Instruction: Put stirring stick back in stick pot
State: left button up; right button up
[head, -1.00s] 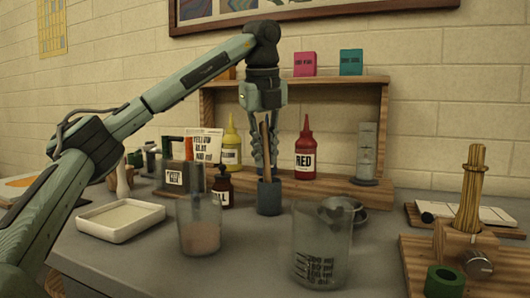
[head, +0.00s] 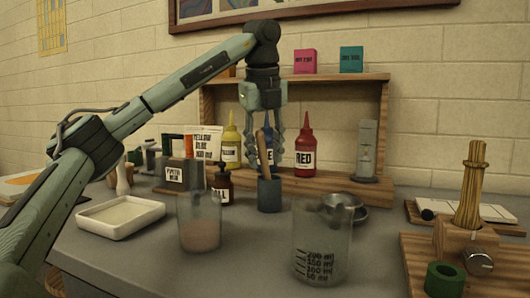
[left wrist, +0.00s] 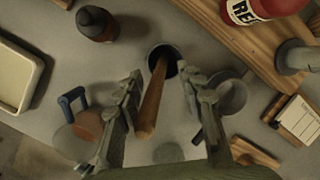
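The brown wooden stirring stick (head: 262,150) stands in the dark grey stick pot (head: 270,196), leaning a little, its upper part above the rim. In the left wrist view the stick (left wrist: 151,105) has its far end inside the round pot opening (left wrist: 165,53). My left gripper (head: 265,160) points down above the pot. In the left wrist view its two fingers (left wrist: 160,80) are spread on either side of the stick, with a gap on both sides. My right gripper is not in view.
Clear beakers (head: 200,225) (head: 321,245) stand in front of the pot. A brown bottle (head: 223,184), a yellow bottle (head: 231,148) and a red bottle (head: 305,150) are close by. A white tray (head: 120,226) lies left. A wooden shelf (head: 384,130) stands behind.

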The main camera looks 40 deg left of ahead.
pick_arm(q)
jog(key=shift+r, duration=0.1)
jog(key=v, duration=1.2)
